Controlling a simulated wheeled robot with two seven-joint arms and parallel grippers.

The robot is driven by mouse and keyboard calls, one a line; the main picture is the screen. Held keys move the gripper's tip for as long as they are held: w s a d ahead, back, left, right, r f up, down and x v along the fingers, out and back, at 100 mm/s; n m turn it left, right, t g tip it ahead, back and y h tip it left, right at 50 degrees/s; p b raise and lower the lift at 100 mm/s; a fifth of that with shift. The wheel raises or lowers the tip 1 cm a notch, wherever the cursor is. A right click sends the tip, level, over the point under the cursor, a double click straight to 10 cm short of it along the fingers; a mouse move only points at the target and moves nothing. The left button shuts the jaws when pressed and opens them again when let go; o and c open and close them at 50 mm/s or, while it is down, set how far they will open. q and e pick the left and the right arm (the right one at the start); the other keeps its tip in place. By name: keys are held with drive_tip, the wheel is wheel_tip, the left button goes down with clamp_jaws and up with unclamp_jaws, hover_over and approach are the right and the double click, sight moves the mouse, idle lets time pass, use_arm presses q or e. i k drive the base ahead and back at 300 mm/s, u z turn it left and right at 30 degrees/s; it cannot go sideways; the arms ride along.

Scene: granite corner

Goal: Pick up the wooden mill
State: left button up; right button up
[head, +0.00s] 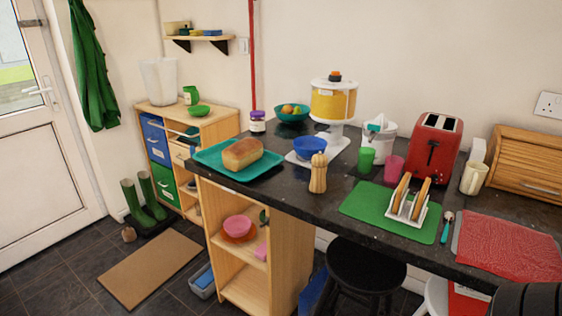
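The wooden mill (318,173) is a small, pale, upright turned-wood shape. It stands on the dark granite counter (290,199) close to the front edge, just in front of the blue bowl (310,147). Its whole front shows, with nothing in front of it. Neither of my grippers is in view. A dark, ribbed shape sits at the bottom right corner; I cannot tell whether it is part of my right arm.
A teal tray (213,163) with a bread loaf (243,153) lies left of the mill. Right are a green mat (365,211), a toast rack (407,205), green and pink cups and a red toaster (436,146). A black stool (366,270) stands below the counter's front.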

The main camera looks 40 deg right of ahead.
sight(318, 181)
drive_tip(key=i, duration=2.85)
drive_tip(key=z, duration=3.1)
